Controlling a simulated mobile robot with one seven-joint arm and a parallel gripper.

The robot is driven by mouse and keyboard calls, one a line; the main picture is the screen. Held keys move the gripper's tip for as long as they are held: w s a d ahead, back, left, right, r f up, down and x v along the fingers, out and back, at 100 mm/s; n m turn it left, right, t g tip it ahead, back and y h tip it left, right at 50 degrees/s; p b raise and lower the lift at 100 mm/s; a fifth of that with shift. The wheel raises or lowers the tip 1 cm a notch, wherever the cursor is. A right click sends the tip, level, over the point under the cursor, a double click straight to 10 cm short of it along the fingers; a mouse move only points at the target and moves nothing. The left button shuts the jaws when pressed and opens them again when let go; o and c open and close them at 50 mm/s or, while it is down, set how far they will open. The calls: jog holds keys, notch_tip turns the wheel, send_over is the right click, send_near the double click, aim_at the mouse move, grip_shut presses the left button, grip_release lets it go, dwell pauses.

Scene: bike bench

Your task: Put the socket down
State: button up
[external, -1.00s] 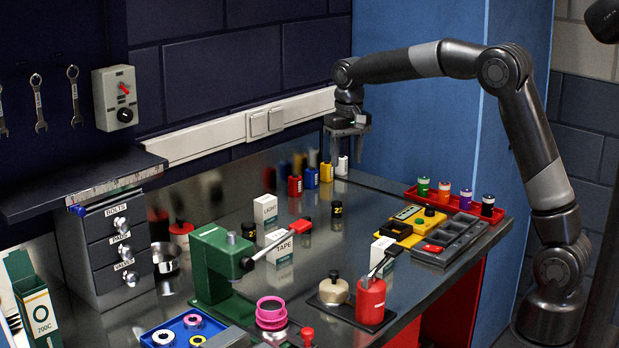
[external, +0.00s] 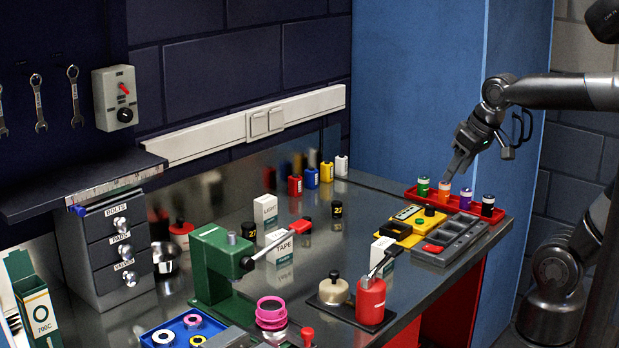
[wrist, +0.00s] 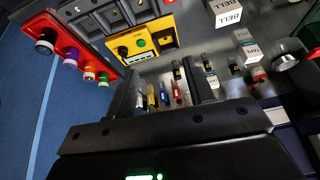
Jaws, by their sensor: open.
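Two short black cylinders with yellow number labels, which look like sockets, stand upright on the metal bench in the external view: one right of centre (external: 336,210) and one beside the green press (external: 249,231). I cannot tell which is the task's socket. My gripper (external: 456,172) is open and empty, high near the back right, over or just behind the red tray (external: 412,192). It is well apart from both cylinders. In the wrist view its two fingers (wrist: 160,88) are spread with nothing held between them.
Colour-banded cylinders stand in the red tray. A yellow case (external: 394,232) and dark compartment tray (external: 462,232) lie in front. Small bottles (external: 311,178) line the back.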

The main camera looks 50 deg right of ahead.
jog(key=shift+n+t, duration=0.3)
jog(key=s+f, duration=0.1)
jog(key=s, duration=0.1)
jog(key=s+f, duration=0.1)
jog(key=s, duration=0.1)
jog(key=shift+f, duration=0.15)
dwell(1.1)
jog(key=shift+o, duration=1.1)
